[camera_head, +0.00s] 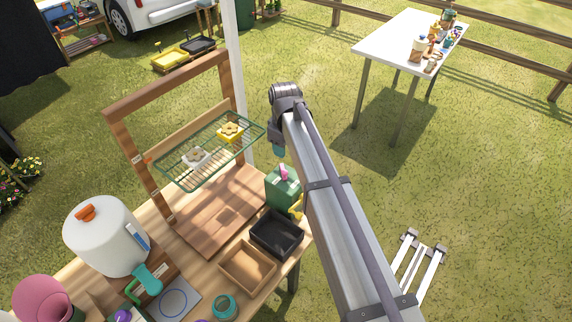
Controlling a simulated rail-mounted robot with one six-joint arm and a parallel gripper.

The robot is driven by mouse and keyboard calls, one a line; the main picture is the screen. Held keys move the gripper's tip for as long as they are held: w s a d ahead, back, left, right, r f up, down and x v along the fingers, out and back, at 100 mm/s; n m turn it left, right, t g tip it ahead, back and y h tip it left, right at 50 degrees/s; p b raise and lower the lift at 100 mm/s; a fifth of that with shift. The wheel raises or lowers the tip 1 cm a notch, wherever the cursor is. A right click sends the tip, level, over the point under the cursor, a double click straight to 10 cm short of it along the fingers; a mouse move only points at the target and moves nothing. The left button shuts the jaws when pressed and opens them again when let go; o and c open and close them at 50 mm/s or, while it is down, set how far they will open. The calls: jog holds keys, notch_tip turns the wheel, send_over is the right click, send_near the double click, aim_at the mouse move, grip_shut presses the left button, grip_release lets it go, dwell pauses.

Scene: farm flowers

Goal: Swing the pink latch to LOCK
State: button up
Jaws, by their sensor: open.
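A small pink part (284,172), which looks like the latch, sits on top of a green box-like can (282,188) at the right edge of the wooden bench. Its exact angle and any LOCK marking are too small to read. My gripper (279,150) hangs at the end of my long arm, above and just beyond the pink part in the picture, apart from it. Its jaws are open and hold nothing visible. My arm passes close to the right side of the can.
A green wire rack (176,174) with white and yellow flower-shaped pieces stands left of the can, inside a wooden frame (124,128). A black tray (270,247) and a wooden tray (230,284) lie in front. A white table (390,45) stands apart on the grass.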

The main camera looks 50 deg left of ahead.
aim_at(285, 171)
notch_tip(285, 171, down, 11)
jog(key=b, duration=1.1)
jog(key=shift+s+r, duration=0.1)
jog(key=shift+r, duration=0.05)
jog(key=shift+c, duration=0.2)
grip_shut()
jog(key=shift+w+d+n, duration=0.25)
jog(key=shift+w+n, duration=0.25)
jog(key=shift+n, duration=0.6)
jog(key=shift+o, duration=0.2)
grip_release()
notch_tip(285, 171, up, 11)
jog(key=p, duration=1.1)
